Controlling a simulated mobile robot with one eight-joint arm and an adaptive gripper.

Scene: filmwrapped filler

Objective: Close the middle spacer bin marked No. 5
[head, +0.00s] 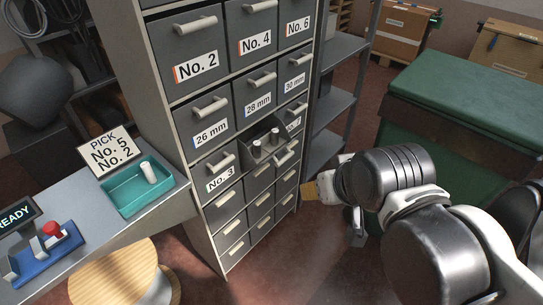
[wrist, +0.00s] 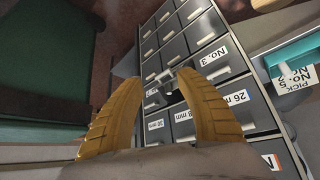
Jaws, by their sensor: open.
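The grey cabinet (head: 212,232) holds rows of grey bins. In the row of the No. 3 bin, the middle bin (head: 262,142) stands pulled out, with pale cylindrical spacers (head: 256,150) inside. Its front label cannot be read from here; its handle (head: 287,155) faces out. My gripper (head: 310,191) is at the lower right of this bin in the head view, apart from it. In the wrist view my gripper (wrist: 162,77) has its two yellow fingers spread, with nothing held. The pulled-out bin (wrist: 161,83) shows beyond and between the fingertips.
A bench (head: 130,222) on the left bears a teal tray (head: 124,205) with a white spacer, a pick sign (head: 108,150) and a blue device with a red knob. A shelf rack (head: 335,98) stands right of the cabinet. A green-topped box (head: 470,95) is farther right.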

